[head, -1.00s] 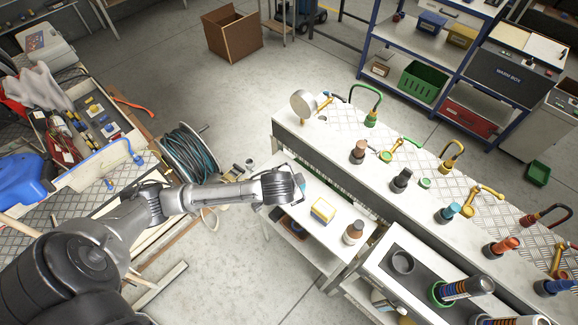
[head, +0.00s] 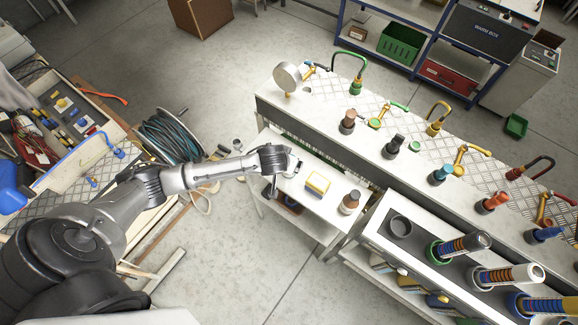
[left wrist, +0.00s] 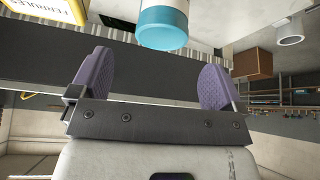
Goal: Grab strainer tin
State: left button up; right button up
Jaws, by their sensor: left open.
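In the left wrist view, a round white container with a light blue band (left wrist: 162,27) is at the top centre, cut off by the picture edge. No label shows on it, so I cannot tell if it is the strainer tin. My left gripper (left wrist: 155,68) is open, its two purple pads apart with nothing between them. The container lies beyond the fingertips, roughly in line with the gap. In the head view my left gripper (head: 291,167) is over the white cart top (head: 322,215), its fingers hardly visible. My right gripper is not in view.
The long bench (head: 330,135) with hose fittings rises behind. A hose reel (head: 172,137) stands left.

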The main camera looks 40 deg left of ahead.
pick_arm(q)
jog(key=shift+x, duration=4.1)
jog(key=shift+s+f, duration=0.1)
jog(key=shift+s, duration=0.1)
jog(key=c, duration=1.1)
jog(key=shift+o, duration=0.2)
